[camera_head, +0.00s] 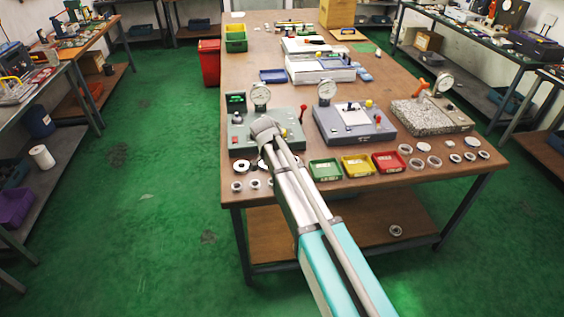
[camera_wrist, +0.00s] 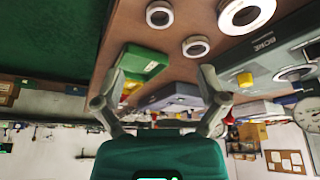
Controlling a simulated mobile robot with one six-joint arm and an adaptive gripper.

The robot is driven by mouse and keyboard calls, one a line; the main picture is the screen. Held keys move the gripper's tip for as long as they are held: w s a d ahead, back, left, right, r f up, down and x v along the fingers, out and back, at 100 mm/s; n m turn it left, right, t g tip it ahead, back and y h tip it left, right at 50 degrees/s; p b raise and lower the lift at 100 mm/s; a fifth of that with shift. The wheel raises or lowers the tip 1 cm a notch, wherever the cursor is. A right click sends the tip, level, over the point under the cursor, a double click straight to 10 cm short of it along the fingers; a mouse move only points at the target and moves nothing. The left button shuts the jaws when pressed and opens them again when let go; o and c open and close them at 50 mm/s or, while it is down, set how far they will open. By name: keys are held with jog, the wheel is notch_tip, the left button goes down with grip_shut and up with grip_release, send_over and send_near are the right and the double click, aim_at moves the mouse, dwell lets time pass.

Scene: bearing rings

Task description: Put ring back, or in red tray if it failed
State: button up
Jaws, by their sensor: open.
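In the wrist view my gripper (camera_wrist: 162,80) has its two fingers spread, with nothing visible between the tips. It is not clearly visible in the head view, where my arm covers part of the table. The red tray (camera_head: 388,162) stands at the front of the table, right of a yellow tray (camera_head: 357,166) and a green tray (camera_head: 325,169). Metal rings (camera_head: 237,186) lie at the front left, and several more rings (camera_head: 434,161) lie right of the red tray. The wrist view shows rings (camera_wrist: 196,46) beyond the fingers. Which ring the task means, I cannot tell.
Behind the trays stand a grey-green gauge station (camera_head: 240,142), a dark gauge station (camera_head: 355,125) and a granite gauge stand (camera_head: 432,117). A ring (camera_head: 396,230) lies on the lower shelf.

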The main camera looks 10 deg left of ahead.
jog(key=s+d+n+g+y, duration=0.1)
jog(key=s+d+n, duration=0.3)
jog(key=s+d, duration=0.7)
jog(key=s+d+f+n+g+y, duration=0.1)
jog(key=s+d+n, duration=0.3)
jog(key=s+d, duration=0.7)
jog(key=d+g+y, duration=0.1)
jog(key=d, duration=0.3)
jog(key=shift+d+f+g, duration=0.2)
jog(key=shift+d+g, duration=0.05)
jog(key=shift+g, duration=0.05)
